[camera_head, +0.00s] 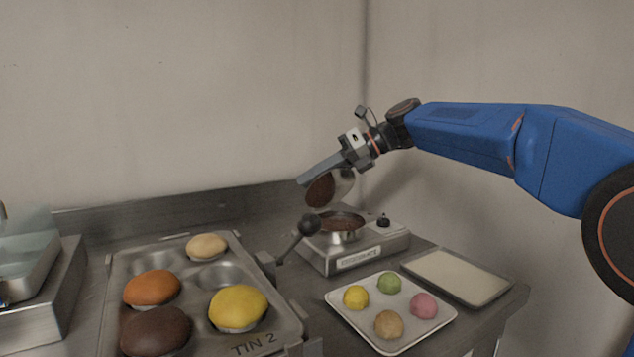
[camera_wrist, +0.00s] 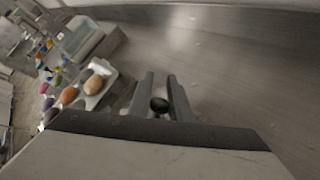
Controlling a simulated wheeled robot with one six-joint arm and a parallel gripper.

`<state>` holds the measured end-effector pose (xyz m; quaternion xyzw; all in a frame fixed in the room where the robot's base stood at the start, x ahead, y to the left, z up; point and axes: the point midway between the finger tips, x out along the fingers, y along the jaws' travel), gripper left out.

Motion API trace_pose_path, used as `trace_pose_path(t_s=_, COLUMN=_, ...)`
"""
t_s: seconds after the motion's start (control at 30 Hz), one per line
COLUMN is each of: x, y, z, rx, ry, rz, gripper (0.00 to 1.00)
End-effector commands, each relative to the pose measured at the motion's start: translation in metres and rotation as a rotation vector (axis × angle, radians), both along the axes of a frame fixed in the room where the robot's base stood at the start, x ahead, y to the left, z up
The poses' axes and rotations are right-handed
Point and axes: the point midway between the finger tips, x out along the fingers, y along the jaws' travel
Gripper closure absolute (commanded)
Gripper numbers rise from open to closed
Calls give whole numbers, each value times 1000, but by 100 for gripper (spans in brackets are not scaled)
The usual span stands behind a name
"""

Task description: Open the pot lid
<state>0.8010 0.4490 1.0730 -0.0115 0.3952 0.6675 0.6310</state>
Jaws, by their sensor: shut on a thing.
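The pot (camera_head: 341,236) is a small metal pot on a box-shaped warmer (camera_head: 357,256). Its top is open and shows brown contents. The pot lid (camera_head: 344,186) hangs above it, clear of the rim and steeply tilted, with a brown underside facing the left. My gripper (camera_head: 312,178) is above the pot and shut on the lid's knob. In the wrist view the dark round knob (camera_wrist: 160,104) shows between the two fingers of my gripper (camera_wrist: 162,92). The rest of the lid is hidden there.
A lever with a black ball (camera_head: 309,224) stands left of the pot, beside a muffin tin (camera_head: 248,347) holding several buns. In front of the warmer are a white tray (camera_head: 372,337) of coloured balls and a pale-filled tray (camera_head: 458,277). Walls close the back and right.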

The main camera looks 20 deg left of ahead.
Motion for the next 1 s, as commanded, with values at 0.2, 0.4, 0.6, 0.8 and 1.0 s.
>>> trace_pose_path(t_s=0.2, x=12, y=9, z=-7, rx=-6, ry=5, rz=-4, gripper=100)
trace_pose_path(t_s=0.4, x=18, y=14, z=-9, rx=-8, ry=4, rz=-4, gripper=100)
trace_pose_path(t_s=0.6, x=18, y=14, z=-10, rx=-9, ry=5, rz=-4, gripper=100)
trace_pose_path(t_s=0.8, x=18, y=14, z=-11, rx=-10, ry=6, rz=-4, gripper=100)
trace_pose_path(t_s=1.0, x=18, y=14, z=-11, rx=-10, ry=6, rz=-4, gripper=100)
